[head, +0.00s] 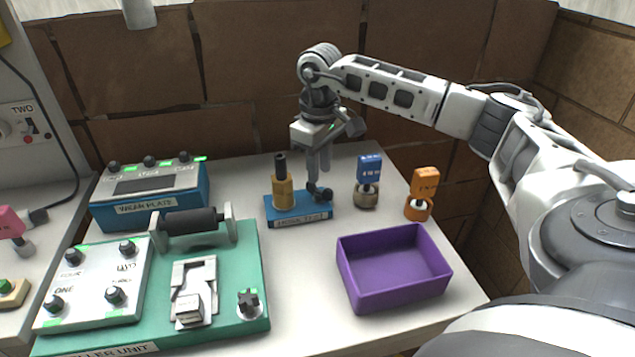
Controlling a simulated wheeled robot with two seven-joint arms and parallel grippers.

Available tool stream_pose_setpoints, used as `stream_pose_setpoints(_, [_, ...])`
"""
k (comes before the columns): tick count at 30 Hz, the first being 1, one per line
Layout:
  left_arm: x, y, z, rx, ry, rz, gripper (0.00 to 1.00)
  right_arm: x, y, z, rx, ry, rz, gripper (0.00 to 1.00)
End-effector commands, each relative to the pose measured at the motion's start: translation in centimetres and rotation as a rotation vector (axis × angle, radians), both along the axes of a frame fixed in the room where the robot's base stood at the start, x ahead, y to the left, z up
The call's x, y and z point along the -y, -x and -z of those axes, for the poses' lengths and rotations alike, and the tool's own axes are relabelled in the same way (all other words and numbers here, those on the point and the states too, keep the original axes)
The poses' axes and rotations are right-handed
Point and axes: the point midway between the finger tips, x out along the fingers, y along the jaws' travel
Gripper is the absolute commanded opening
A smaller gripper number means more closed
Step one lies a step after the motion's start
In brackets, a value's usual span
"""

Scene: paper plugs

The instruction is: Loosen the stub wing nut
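A small blue base (285,212) with a label on its front stands in the middle of the table. A brass-coloured cylinder (283,193) with a dark top stands upright on its left part. A dark wing nut (320,193) sits on its right part, which I take for the stub wing nut. My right gripper (318,178) points down right over this nut, its fingertips at or just above it. The fingers partly hide each other, so I cannot tell whether they touch or grip the nut. My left gripper is not in view.
A purple open tray (395,290) stands at the front right. A blue-tagged plug (368,182) and an orange-tagged plug (420,195) stand right of the base. A green unit (245,265) with a roller and a dark knob (249,303), and a blue box (150,205), fill the left.

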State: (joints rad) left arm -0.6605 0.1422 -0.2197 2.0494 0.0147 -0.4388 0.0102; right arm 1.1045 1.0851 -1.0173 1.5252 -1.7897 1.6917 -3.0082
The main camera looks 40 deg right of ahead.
Motion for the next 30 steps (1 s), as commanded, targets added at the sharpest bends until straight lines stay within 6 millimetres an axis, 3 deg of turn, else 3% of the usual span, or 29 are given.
stream_pose_setpoints(14, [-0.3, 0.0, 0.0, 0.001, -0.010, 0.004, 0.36, 0.0, 0.0, 0.2, -0.001, 0.000, 0.000, 0.27])
stream_pose_setpoints(30, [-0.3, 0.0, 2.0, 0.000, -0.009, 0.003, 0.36, 0.0, 0.0, 2.9, -0.002, 0.000, 0.000, 0.27])
